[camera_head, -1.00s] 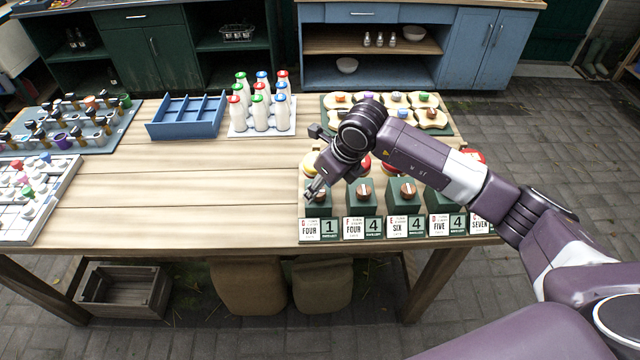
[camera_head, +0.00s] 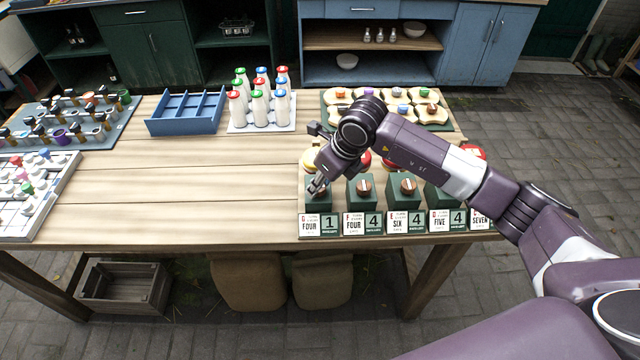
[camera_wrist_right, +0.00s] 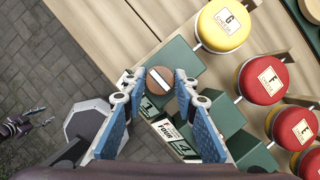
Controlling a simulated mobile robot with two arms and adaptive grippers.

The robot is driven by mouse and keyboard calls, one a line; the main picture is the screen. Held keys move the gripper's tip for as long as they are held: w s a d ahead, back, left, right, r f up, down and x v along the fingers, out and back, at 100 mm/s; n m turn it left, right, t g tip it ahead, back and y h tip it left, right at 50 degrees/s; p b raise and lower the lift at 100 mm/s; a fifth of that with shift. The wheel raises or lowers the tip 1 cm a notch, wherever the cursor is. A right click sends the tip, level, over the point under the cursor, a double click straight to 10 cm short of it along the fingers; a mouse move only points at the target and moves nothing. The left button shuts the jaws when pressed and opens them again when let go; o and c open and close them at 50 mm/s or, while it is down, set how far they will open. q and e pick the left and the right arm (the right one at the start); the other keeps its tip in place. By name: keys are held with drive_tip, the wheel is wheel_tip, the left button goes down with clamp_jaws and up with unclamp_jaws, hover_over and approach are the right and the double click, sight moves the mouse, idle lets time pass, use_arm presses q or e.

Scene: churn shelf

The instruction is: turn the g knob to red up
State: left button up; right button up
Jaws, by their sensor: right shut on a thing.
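The G knob is a round brown wooden knob with a pale stripe across it. It shows in the right wrist view (camera_wrist_right: 160,80) on the leftmost green block (camera_wrist_right: 182,55), near the yellow round labelled G (camera_wrist_right: 223,25). My right gripper (camera_wrist_right: 158,82) has its blue-padded fingers on either side of the knob and is shut on it. In the head view my right gripper (camera_head: 318,187) is over the leftmost block and hides the knob. I cannot make out a red mark on the knob. A dark pronged shape (camera_wrist_right: 20,125) at the wrist view's left edge looks like my left gripper.
Similar knobs (camera_head: 363,187) stand on green blocks to the right, with number cards (camera_head: 320,226) along the table's front edge. Red rounds (camera_wrist_right: 263,80) sit behind them. Milk bottles (camera_head: 259,108) and a blue divided tray (camera_head: 186,112) stand further back. The table's left middle is clear.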

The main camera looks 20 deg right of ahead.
drive_tip(key=n+b, duration=0.2)
drive_tip(key=b, duration=0.1)
drive_tip(key=n+g+y+b, duration=0.1)
drive_tip(key=n+b, duration=0.1)
drive_tip(key=b, duration=0.1)
drive_tip(key=n+y+b, duration=0.1)
drive_tip(key=n+b, duration=0.2)
drive_tip(key=shift+w+d+f+g, duration=0.15)
drive_tip(key=shift+w+g, duration=0.1)
drive_tip(key=shift+g, duration=0.15)
drive_tip(key=n+g+b, duration=0.1)
drive_tip(key=n+b, duration=0.1)
drive_tip(key=shift+n, duration=0.3)
drive_tip(key=n+g+b, duration=0.1)
drive_tip(key=n+b, duration=0.1)
drive_tip(key=n, duration=0.1)
drive_tip(key=shift+w+n, duration=0.15)
drive_tip(key=shift+n, duration=0.15)
drive_tip(key=n, duration=0.1)
drive_tip(key=n+g+b, duration=0.1)
drive_tip(key=n+g, duration=0.1)
drive_tip(key=n, duration=0.1)
drive_tip(key=shift+r, duration=0.25)
drive_tip(key=shift+n+b, duration=0.3)
drive_tip(key=o, duration=1.2)
drive_tip(key=shift+c, duration=0.2)
